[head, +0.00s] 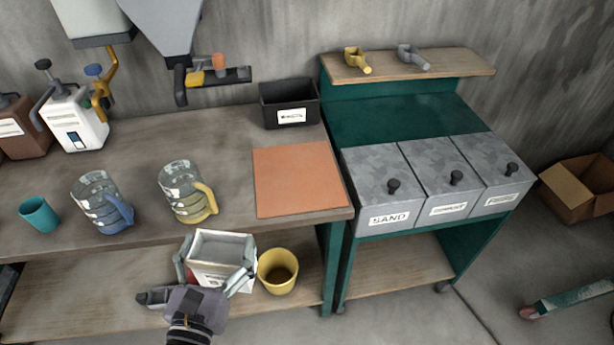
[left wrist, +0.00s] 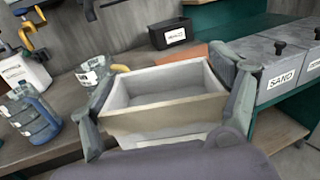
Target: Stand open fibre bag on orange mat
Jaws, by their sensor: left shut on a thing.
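The open fibre bag (head: 219,262) is a white box-like bag with a label on its front and an open top. My left gripper (head: 215,275) is shut on it, one finger on each side, and holds it upright in front of the bench's front edge. In the left wrist view the bag (left wrist: 165,95) fills the middle between the fingers (left wrist: 165,105), and its inside looks pale grey. The orange mat (head: 298,180) lies flat and empty on the bench's right end, up and right of the bag. It shows only as a sliver behind the bag in the left wrist view (left wrist: 195,54). My right gripper is not in view.
A yellow-handled jug (head: 185,192), a blue-handled jug (head: 98,203) and a teal cup (head: 39,214) stand on the bench left of the mat. A black labelled bin (head: 290,104) is behind the mat. A yellow bucket (head: 278,271) is right beside the bag. Grey lidded bins (head: 388,185) stand at right.

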